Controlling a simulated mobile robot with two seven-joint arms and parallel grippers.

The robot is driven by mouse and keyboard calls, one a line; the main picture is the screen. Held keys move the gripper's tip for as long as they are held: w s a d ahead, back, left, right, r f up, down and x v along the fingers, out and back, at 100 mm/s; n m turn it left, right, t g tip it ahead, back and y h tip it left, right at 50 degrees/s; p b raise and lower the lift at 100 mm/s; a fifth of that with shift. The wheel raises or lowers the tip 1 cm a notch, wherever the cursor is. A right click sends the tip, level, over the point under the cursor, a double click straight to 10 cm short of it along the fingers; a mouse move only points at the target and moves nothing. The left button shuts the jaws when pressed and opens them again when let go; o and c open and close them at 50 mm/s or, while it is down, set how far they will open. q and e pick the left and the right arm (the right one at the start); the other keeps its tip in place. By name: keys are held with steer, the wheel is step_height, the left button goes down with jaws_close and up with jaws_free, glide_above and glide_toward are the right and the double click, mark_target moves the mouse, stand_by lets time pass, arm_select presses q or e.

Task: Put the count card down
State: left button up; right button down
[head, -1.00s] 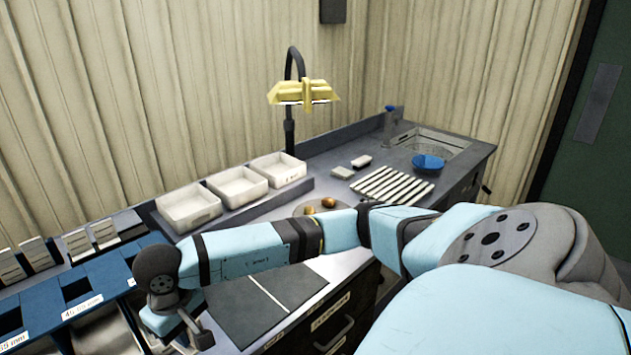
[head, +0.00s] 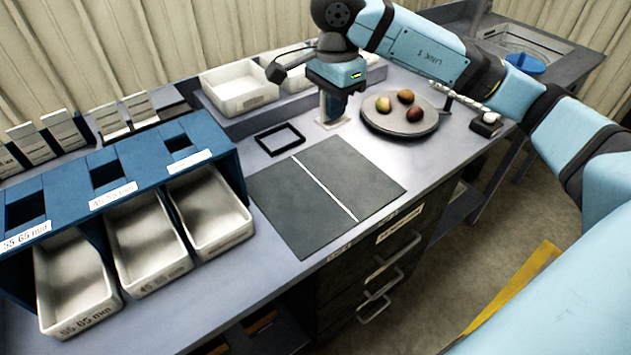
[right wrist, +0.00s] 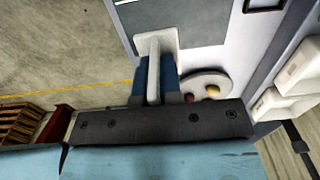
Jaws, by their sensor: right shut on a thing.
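My right gripper (head: 333,106) points down over the worktop, shut on the white count card (head: 329,123). In the right wrist view, the card (right wrist: 155,42) shows a pale upright part between the two blue fingers and a flat white part beyond them. The head view does not clearly show whether the card touches the worktop. A black rectangular frame (head: 300,136) lies flat on the worktop just left of the card. My left gripper is not in view.
A round grey turntable (head: 372,126) with potatoes stands right of my right gripper. A dark mat (head: 285,205) with a white line lies in front. White bins (head: 232,106) stand behind. A blue grader (head: 130,180) with trays is at left. The worktop's front edge is nearby.

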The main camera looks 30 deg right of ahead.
glide_above(330, 194)
step_height(330, 194, down, 15)
steer(key=shift+r, duration=0.15)
step_height(330, 194, down, 5)
steer(key=shift+r, duration=0.1)
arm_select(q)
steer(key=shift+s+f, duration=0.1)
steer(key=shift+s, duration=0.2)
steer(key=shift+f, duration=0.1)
arm_select(e)
steer(key=c, duration=1.7)
jaws_free()
steer(key=shift+f, duration=0.2)
steer(key=o, duration=0.4)
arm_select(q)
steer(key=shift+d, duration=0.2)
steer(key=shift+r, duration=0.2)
arm_select(e)
steer(key=shift+r, duration=0.15)
